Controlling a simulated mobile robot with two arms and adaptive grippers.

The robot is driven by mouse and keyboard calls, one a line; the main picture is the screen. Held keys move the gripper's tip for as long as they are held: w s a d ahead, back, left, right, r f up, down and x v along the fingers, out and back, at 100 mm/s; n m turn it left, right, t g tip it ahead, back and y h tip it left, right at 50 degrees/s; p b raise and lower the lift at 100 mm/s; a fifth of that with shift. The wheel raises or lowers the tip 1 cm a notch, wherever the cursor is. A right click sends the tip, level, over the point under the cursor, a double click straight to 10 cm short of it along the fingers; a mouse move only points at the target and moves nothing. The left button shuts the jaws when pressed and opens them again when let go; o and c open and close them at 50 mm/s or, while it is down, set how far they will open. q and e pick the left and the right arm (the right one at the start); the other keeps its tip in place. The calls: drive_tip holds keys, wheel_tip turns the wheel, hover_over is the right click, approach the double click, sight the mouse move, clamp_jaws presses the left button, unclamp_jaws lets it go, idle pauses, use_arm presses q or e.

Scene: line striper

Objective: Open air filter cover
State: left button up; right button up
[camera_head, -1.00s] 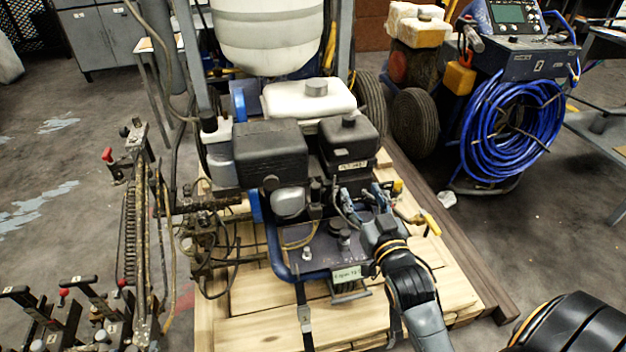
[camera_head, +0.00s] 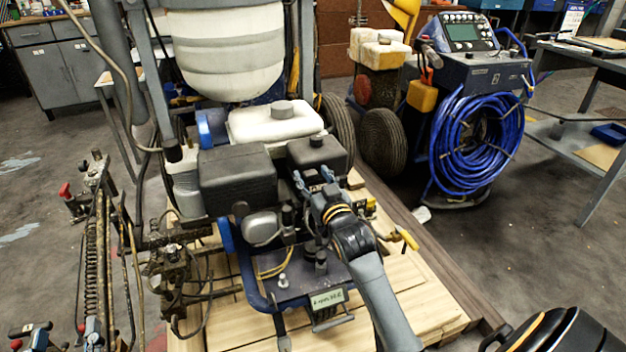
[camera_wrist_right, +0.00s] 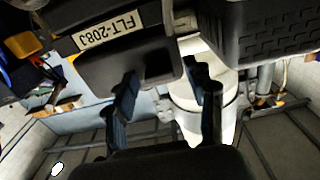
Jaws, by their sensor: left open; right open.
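The air filter cover (camera_head: 318,152) is the small black box with a knob on top, on the right side of the engine in the head view. It looks closed. In the right wrist view the black cover (camera_wrist_right: 130,62) carries a label reading FLT-208J. My right gripper (camera_head: 315,182) is open and just in front of the cover's lower edge. In the right wrist view the two fingertips of the right gripper (camera_wrist_right: 163,90) stand apart, with nothing held between them. I cannot tell whether they touch the cover. My left gripper is not in view.
A larger black ribbed box (camera_head: 237,178) sits left of the cover, with a white tank (camera_head: 275,122) behind. A yellow-handled valve (camera_head: 405,238) is at the right. The machine stands on a wooden pallet (camera_head: 425,285). A blue hose coil (camera_head: 475,145) is farther right.

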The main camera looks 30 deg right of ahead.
drive_tip(key=shift+w, duration=0.1)
clamp_jaws()
idle(0.3)
